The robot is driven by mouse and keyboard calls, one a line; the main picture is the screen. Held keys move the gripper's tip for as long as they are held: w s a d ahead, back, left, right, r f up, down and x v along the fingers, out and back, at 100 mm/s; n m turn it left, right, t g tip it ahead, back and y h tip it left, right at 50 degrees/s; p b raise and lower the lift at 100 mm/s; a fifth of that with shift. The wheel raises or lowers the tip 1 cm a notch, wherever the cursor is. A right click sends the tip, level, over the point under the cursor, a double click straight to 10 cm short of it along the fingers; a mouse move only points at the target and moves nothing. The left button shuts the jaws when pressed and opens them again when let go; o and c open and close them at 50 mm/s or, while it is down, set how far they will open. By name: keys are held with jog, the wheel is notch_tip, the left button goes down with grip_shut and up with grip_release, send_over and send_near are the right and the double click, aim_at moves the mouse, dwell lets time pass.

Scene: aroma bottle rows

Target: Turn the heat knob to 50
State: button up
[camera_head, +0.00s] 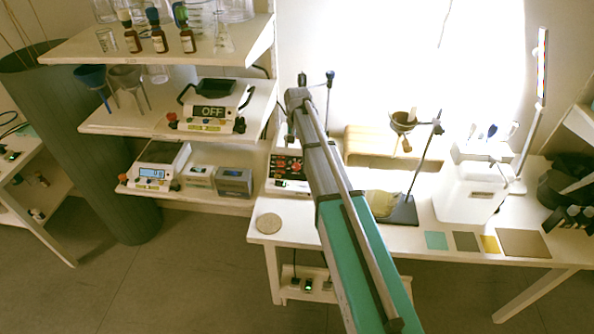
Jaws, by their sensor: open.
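A white heating device (211,117) stands on the middle shelf at the left. Its display reads OFF, and it has a dark top with handles. A small red knob (172,121) shows at its left end and another dark knob (239,125) at its right; I cannot tell which is the heat knob or read its setting. My arm reaches up from the lower right to a grey joint near the panel with red dials (287,166) on the table. My gripper is not visible; it may be hidden behind my arm.
A scale (152,178) and grey boxes (233,182) stand on the lower shelf, and brown bottles (159,40) on the top shelf. Funnels (92,76) stand left of the heating device. The table holds a stand (403,212) and a white machine (465,195).

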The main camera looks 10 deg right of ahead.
aim_at(296, 167)
jog(key=shift+a+f+b, duration=0.1)
jog(key=shift+f+b, duration=5.4)
jog(key=shift+f, duration=0.25)
jog(key=c, duration=1)
jog(key=shift+d, duration=0.3)
grip_shut()
jog(key=shift+a, duration=0.2)
